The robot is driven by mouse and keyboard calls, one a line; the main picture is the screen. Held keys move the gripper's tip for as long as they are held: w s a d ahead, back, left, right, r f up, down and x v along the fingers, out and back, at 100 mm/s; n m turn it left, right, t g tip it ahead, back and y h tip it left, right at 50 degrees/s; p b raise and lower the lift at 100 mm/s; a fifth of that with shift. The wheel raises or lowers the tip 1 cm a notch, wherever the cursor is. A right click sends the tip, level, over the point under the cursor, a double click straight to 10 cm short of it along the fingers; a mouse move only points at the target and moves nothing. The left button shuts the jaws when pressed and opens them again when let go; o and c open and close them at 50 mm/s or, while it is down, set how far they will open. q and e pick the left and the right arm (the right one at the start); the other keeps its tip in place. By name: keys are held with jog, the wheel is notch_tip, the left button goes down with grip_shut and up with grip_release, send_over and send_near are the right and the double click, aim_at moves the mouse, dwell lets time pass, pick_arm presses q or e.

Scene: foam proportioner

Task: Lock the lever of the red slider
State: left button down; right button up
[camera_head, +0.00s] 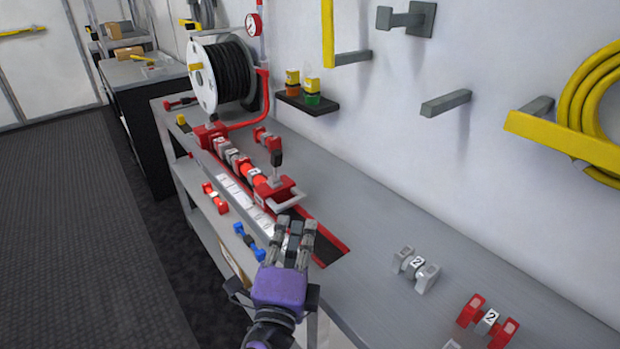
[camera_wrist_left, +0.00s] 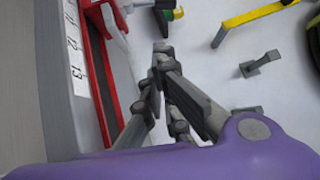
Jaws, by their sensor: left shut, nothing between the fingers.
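The red slider (camera_head: 272,188) sits on the red rail along the bench's front edge, with a dark-knobbed post standing up from it. A pale grey lever (camera_head: 287,201) sticks out at its near side, toward my left gripper. My left gripper (camera_head: 297,222), on its purple wrist, is shut and empty just in front of the lever, above the rail. In the left wrist view the closed fingers (camera_wrist_left: 162,50) point forward beside the red rail (camera_wrist_left: 97,85). Part of the slider and lever shows at the top edge there. I cannot tell whether the fingers touch the lever. My right gripper is not in view.
A grey coupling (camera_head: 415,268) and a red one (camera_head: 488,320) lie on the bench (camera_head: 370,225) at right. A hose reel (camera_head: 222,75) stands at the far end. Red and blue (camera_head: 248,240) parts lie on the lower shelf.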

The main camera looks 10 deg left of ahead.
aim_at(276, 167)
pick_arm(q)
jog(key=shift+d+r+m, duration=0.1)
jog(key=shift+r+m, duration=0.15)
jog(key=shift+m, duration=0.05)
jog(key=shift+r+m, duration=0.1)
jog(key=shift+m, duration=0.2)
jog(key=shift+a, duration=0.25)
jog(key=shift+d, duration=0.1)
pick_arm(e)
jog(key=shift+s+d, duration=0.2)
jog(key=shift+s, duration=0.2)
pick_arm(q)
jog(key=w+a+r+p, duration=0.1)
jog(key=w+a, duration=0.1)
jog(key=w, duration=0.4)
jog(key=w+a+r+p, duration=0.1)
jog(key=w+a+p, duration=0.1)
jog(key=w, duration=0.4)
jog(key=shift+r, duration=0.4)
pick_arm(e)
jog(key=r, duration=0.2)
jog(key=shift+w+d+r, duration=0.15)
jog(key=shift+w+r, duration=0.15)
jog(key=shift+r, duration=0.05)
